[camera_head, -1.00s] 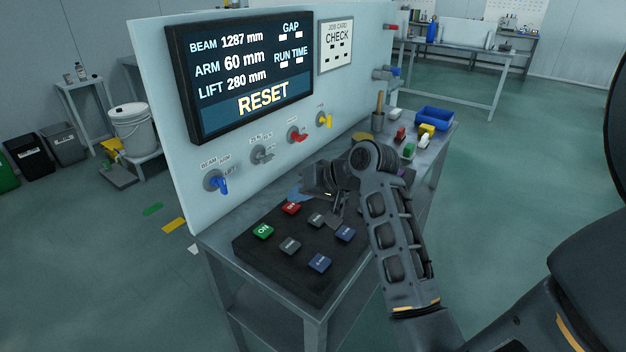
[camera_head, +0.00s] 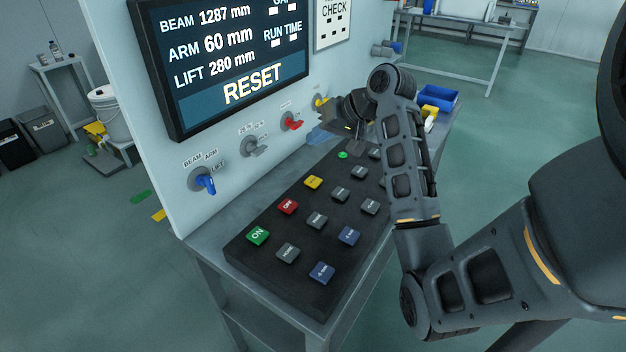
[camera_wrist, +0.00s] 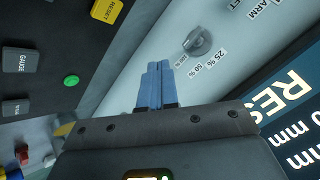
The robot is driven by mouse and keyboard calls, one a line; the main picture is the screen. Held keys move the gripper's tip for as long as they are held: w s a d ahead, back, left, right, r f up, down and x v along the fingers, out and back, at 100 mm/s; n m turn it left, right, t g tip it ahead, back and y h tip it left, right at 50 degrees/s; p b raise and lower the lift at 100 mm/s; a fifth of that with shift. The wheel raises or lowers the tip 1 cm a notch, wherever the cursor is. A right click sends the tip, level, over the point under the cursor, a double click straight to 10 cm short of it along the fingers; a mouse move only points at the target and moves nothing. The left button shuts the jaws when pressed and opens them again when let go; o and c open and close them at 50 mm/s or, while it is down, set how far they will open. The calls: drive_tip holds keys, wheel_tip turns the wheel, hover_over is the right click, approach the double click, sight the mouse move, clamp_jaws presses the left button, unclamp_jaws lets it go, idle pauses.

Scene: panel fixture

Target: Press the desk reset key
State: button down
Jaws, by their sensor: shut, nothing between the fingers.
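The desk reset key is the yellow key (camera_head: 313,182) in the back row of the black key desk (camera_head: 262,272), right of the red key (camera_head: 287,207). In the wrist view the yellow key (camera_wrist: 106,10) shows at the top edge with RESET lettering. My gripper (camera_head: 320,137) has its blue fingers together and empty, beyond and right of the yellow key, close to the panel. In the wrist view my fingertips (camera_wrist: 158,68) point along the panel face, apart from the key. The screen (camera_head: 240,85) reads RESET at its bottom.
Selector knobs stick out of the upright panel (camera_head: 165,215): blue (camera_head: 205,182), grey (camera_head: 252,147) and red (camera_head: 292,122). A round green light (camera_head: 342,155) sits on the desk near my gripper. A blue bin (camera_head: 438,97) stands behind my arm.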

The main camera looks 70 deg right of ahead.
drive_tip(key=b, duration=0.7)
hover_over(317, 181)
wheel_tip(317, 181, down, 6)
drive_tip(key=shift+f, duration=0.25)
drive_tip(key=shift+f+b, duration=0.5)
drive_tip(key=shift+f, duration=0.6)
drive_tip(key=shift+f, duration=0.15)
idle(0.5)
drive_tip(key=shift+f, duration=0.3)
drive_tip(key=shift+f, duration=0.45)
idle(0.7)
drive_tip(key=shift+r, duration=0.1)
drive_tip(key=shift+r+p, duration=0.8)
drive_tip(key=shift+p, duration=0.35)
